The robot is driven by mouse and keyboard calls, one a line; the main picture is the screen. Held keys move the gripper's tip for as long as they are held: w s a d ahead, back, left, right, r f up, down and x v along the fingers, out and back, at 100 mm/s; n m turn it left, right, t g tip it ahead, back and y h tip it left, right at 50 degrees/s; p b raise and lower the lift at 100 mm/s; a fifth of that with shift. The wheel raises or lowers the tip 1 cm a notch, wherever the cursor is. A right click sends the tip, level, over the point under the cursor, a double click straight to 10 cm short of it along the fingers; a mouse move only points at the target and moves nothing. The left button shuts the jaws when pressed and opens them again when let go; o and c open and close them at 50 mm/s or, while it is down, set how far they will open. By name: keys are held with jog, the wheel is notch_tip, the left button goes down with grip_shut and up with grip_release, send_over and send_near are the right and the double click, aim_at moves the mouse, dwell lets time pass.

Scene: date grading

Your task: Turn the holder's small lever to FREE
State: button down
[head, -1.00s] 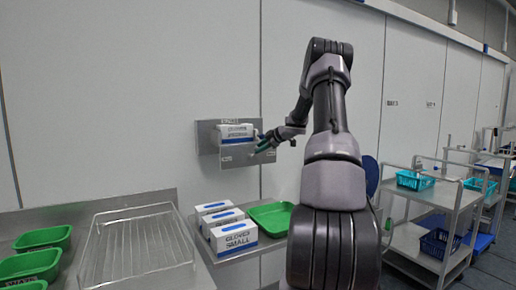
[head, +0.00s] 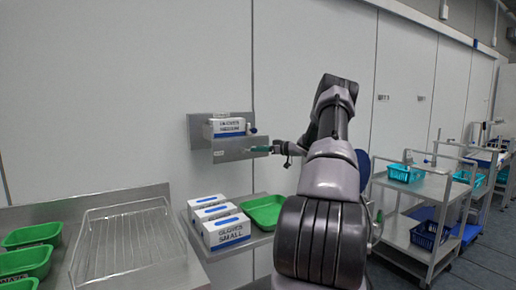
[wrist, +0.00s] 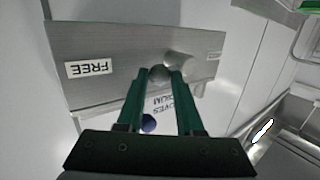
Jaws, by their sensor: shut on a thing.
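The metal holder (head: 199,131) is fixed to the wall and holds a white and blue glove box (head: 225,124). In the head view my gripper (head: 260,149) is at the plate's right part. A dark blue ball (wrist: 148,123) shows between the fingers, nearer their base.
Glove boxes (head: 226,231) and a green tray (head: 264,207) stand on the counter below the holder. A wire rack (head: 128,246) and green bins (head: 28,263) are at the left. A metal trolley (head: 414,232) stands at the right.

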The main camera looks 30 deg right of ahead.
jog(key=shift+w+a+f+m+t+y, duration=0.2)
jog(key=shift+f+m+t+y, duration=0.25)
jog(key=shift+m, duration=0.35)
jog(key=shift+a, duration=0.1)
jog(key=c, duration=0.5)
grip_release()
jog(key=shift+f, duration=0.1)
jog(key=v, duration=1.1)
jog(key=shift+w, duration=0.1)
